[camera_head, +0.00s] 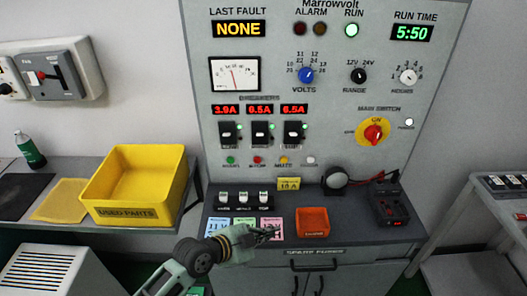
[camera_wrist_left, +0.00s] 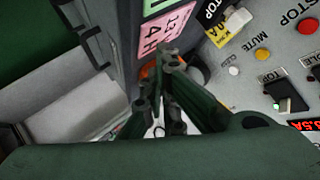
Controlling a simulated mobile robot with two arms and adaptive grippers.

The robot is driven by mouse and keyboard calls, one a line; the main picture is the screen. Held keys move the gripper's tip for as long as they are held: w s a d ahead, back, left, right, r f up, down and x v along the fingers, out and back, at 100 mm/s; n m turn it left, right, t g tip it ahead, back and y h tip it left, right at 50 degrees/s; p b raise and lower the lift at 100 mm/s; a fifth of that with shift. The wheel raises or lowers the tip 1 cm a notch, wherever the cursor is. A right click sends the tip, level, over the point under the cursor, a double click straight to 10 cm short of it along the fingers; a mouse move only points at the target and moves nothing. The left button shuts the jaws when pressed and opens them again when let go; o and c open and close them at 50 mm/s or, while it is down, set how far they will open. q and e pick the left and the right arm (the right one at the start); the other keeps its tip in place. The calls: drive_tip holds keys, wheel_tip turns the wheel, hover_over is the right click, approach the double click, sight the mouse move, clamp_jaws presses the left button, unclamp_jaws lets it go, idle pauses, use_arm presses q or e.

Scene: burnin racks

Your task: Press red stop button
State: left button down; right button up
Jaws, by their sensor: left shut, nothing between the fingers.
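The red stop button (camera_head: 257,160) is small and round, in a row at the lower part of the grey panel, between a green button (camera_head: 230,160) and a yellow one (camera_head: 284,160). In the left wrist view the red button (camera_wrist_left: 307,25) shows at the upper right beside the word STOP. My left gripper (camera_head: 272,234) is shut and empty, below the button row and slightly to its right, in front of a pink card on the ledge. It is apart from the red button. Its fingers (camera_wrist_left: 168,58) also show in the left wrist view. My right gripper is not in view.
Three breaker switches (camera_head: 260,133) sit above the buttons. On the ledge are three small switches (camera_head: 244,198), an orange bin (camera_head: 312,222), a black round object (camera_head: 335,179) and a dark meter (camera_head: 388,205). A yellow bin (camera_head: 140,212) stands on the left table.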

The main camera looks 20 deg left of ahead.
sight(257, 160)
use_arm(q)
drive_tip(key=w+a+r+m+t, duration=0.2)
drive_tip(key=w+a+r+t, duration=0.1)
drive_tip(key=w+r, duration=0.5)
drive_tip(key=shift+w+a+m, duration=0.4)
drive_tip(key=shift+w+a, duration=0.25)
drive_tip(key=shift+w, duration=0.05)
drive_tip(key=w+a+b, duration=0.2)
drive_tip(key=w+b, duration=0.4)
drive_tip(key=w, duration=0.2)
drive_tip(key=shift+w+a, duration=0.15)
drive_tip(key=shift+a, duration=0.05)
drive_tip(key=shift+b, duration=0.3)
idle(0.5)
